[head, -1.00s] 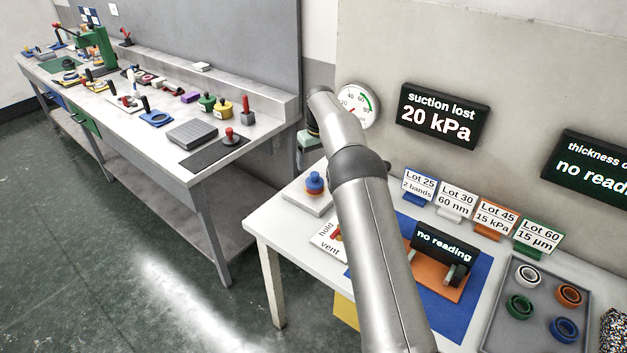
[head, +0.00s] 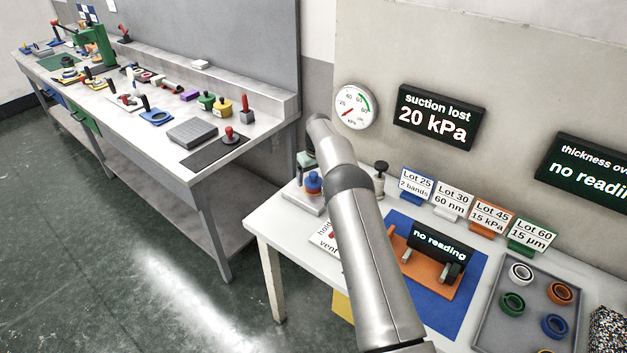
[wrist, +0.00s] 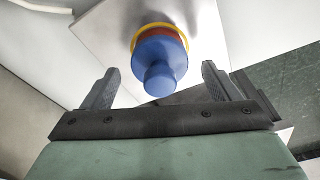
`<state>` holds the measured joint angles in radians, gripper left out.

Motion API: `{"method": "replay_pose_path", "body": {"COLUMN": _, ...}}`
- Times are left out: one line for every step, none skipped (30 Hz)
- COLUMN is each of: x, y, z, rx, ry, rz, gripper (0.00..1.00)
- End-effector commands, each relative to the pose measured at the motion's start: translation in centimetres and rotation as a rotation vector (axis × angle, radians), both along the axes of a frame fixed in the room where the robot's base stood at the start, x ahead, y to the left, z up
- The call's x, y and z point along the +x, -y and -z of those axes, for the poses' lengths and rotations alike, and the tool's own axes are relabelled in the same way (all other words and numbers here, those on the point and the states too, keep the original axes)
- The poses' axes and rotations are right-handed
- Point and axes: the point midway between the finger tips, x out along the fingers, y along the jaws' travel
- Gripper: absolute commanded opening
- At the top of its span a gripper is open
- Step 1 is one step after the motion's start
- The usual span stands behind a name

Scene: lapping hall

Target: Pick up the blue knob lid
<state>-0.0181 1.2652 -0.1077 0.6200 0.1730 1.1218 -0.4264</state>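The blue knob lid (wrist: 160,62) shows in the wrist view, with red and yellow rings under it, over a pale square plate (wrist: 95,25). It also shows in the head view (head: 313,184), at the back left of the white table, on a pale block (head: 300,199). My gripper (wrist: 158,85) is open, one finger on each side of the lid in the picture. I see no contact between the fingers and the lid. In the head view my arm hides part of the table, and only a bit of the gripper shows behind the lid.
An orange stand (head: 437,272) with a "no reading" display stands on a blue mat (head: 462,315). A grey tray (head: 487,330) of coloured rings is at the right. Lot cards line the back, and a dark-knobbed post (head: 381,175) stands close to my arm.

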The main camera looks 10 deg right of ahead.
Motion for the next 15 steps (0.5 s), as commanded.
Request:
{"method": "replay_pose_path", "body": {"x": -0.01, "y": 0.0, "z": 0.0, "rx": 0.0, "ry": 0.0, "rz": 0.0, "gripper": 0.69}}
{"method": "replay_pose_path", "body": {"x": -0.01, "y": 0.0, "z": 0.0, "rx": 0.0, "ry": 0.0, "rz": 0.0, "gripper": 0.61}}
{"method": "replay_pose_path", "body": {"x": -0.01, "y": -0.01, "z": 0.0, "rx": 0.0, "ry": 0.0, "rz": 0.0, "gripper": 0.5}}
{"method": "replay_pose_path", "body": {"x": -0.01, "y": -0.01, "z": 0.0, "rx": 0.0, "ry": 0.0, "rz": 0.0, "gripper": 0.41}}
{"method": "replay_pose_path", "body": {"x": -0.01, "y": -0.01, "z": -0.01, "rx": 0.0, "ry": 0.0, "rz": 0.0, "gripper": 0.33}}
{"method": "replay_pose_path", "body": {"x": -0.01, "y": -0.01, "z": -0.01, "rx": 0.0, "ry": 0.0, "rz": 0.0, "gripper": 0.25}}
{"method": "replay_pose_path", "body": {"x": 0.02, "y": -0.01, "z": -0.1, "rx": 0.0, "ry": 0.001, "rz": 0.0, "gripper": 0.26}}
{"method": "replay_pose_path", "body": {"x": 0.02, "y": -0.01, "z": -0.1, "rx": 0.0, "ry": 0.001, "rz": 0.0, "gripper": 0.21}}
{"method": "replay_pose_path", "body": {"x": 0.03, "y": 0.0, "z": -0.1, "rx": 0.0, "ry": 0.001, "rz": 0.0, "gripper": 0.21}}
{"method": "replay_pose_path", "body": {"x": 0.03, "y": 0.0, "z": -0.11, "rx": 0.0, "ry": 0.001, "rz": 0.0, "gripper": 0.21}}
{"method": "replay_pose_path", "body": {"x": 0.03, "y": 0.0, "z": -0.11, "rx": 0.0, "ry": 0.001, "rz": 0.0, "gripper": 0.21}}
{"method": "replay_pose_path", "body": {"x": 0.03, "y": 0.0, "z": -0.11, "rx": 0.0, "ry": 0.001, "rz": 0.0, "gripper": 0.21}}
{"method": "replay_pose_path", "body": {"x": 0.02, "y": 0.0, "z": -0.13, "rx": 0.0, "ry": 0.001, "rz": 0.0, "gripper": 0.21}}
{"method": "replay_pose_path", "body": {"x": 0.02, "y": -0.01, "z": -0.17, "rx": 0.0, "ry": 0.001, "rz": 0.0, "gripper": 0.21}}
{"method": "replay_pose_path", "body": {"x": 0.04, "y": 0.0, "z": -0.24, "rx": 0.0, "ry": 0.001, "rz": 0.0, "gripper": 0.21}}
